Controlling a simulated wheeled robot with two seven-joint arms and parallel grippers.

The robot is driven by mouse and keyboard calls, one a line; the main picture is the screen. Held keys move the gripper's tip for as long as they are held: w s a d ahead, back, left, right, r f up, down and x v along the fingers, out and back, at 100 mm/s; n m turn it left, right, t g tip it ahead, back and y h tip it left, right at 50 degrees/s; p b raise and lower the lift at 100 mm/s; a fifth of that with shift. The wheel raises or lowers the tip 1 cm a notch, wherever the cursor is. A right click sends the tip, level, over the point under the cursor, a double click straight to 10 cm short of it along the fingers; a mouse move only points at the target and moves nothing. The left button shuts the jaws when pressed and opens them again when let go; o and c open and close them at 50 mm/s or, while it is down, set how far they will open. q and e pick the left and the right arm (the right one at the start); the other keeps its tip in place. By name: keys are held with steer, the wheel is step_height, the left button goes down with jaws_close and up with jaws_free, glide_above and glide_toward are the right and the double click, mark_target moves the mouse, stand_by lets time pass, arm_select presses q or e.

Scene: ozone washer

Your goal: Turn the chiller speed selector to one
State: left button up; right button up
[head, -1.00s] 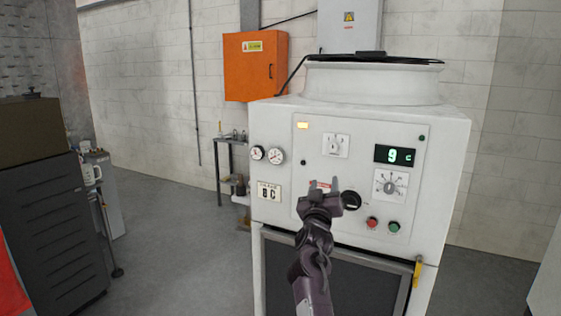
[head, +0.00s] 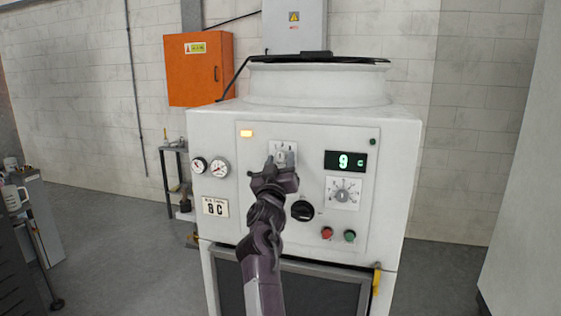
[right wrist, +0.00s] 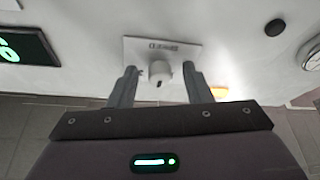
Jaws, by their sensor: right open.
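The white chiller (head: 310,135) stands in front of me in the head view. A small plate with a selector (head: 283,148) sits on the upper panel, its lower part hidden by my gripper. In the right wrist view, turned upside down, the small white selector knob (right wrist: 160,72) stands out from its marked plate (right wrist: 165,48). My right gripper (head: 278,162) is open in front of the selector; in the right wrist view its fingers stand on either side of the knob, with gaps visible. My left gripper is not in view.
The panel also has a green display (head: 346,161), a larger dial (head: 342,194), a black knob (head: 302,211), a red button (head: 327,233) and a green button (head: 350,236). A lit amber lamp (head: 246,133) and gauges (head: 218,168) are to the left.

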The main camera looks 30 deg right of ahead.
steer(key=shift+s+a+r, duration=0.2)
steer(key=shift+a, duration=0.05)
steer(key=c, duration=0.3)
steer(key=shift+c, duration=1.4)
steer(key=shift+d+f, duration=0.1)
jaws_close()
steer(key=shift+p, duration=0.35)
steer(key=n+y+p, duration=0.1)
steer(key=n+p, duration=0.2)
steer(key=n+y+p, duration=0.1)
steer(key=n+p, duration=0.2)
steer(key=p, duration=0.1)
steer(key=n+t+y+p, duration=0.1)
steer(key=n+y+p, duration=0.1)
steer(key=n+p, duration=0.1)
steer(key=shift+s+d+r+n, duration=0.1)
steer(key=shift+d+r+n, duration=0.1)
steer(key=shift+r+n, duration=0.2)
arm_select(q)
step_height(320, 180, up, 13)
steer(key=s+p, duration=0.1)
steer(key=p, duration=0.1)
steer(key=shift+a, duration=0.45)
arm_select(e)
steer(key=shift+f+n+y, duration=0.2)
steer(key=shift+n+y, duration=0.4)
steer(key=shift+n, duration=0.5)
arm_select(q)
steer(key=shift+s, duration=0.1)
